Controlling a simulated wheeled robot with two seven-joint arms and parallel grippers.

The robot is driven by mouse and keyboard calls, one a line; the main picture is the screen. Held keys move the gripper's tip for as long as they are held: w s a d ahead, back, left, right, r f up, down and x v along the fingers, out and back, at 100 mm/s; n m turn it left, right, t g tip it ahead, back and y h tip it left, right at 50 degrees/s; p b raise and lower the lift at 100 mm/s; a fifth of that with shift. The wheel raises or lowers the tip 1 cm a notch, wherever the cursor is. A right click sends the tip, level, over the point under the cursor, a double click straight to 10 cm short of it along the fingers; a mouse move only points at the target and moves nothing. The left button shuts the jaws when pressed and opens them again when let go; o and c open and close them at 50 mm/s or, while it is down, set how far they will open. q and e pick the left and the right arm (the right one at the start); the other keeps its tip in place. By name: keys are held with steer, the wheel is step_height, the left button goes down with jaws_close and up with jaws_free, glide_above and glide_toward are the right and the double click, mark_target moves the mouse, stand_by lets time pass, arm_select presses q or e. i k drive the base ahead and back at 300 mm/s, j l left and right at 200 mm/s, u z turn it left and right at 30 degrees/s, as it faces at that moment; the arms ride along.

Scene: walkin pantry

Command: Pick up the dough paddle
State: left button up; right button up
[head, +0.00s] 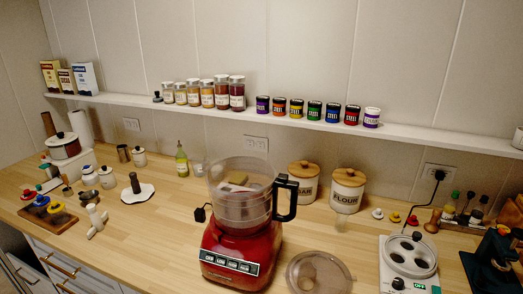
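A white piece with a hub and short arms (95,220) lies on the wooden counter at the left. It looks like the dough paddle, though its small size keeps me from being certain. It lies apart from the red food processor (238,245), which stands at the front middle with a clear bowl (240,205) and a black handle. A small tan item shows in or behind the bowl's upper part. Neither of my grippers shows in the head view.
A board with coloured knobbed pieces (48,210) lies left of the white piece. A white disc with a dark handle (133,193) is behind it. A clear lid (318,273) and a white appliance (409,258) are at right. Counter between the white piece and processor is clear.

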mark_target(97, 221)
steer(key=u, duration=1.3)
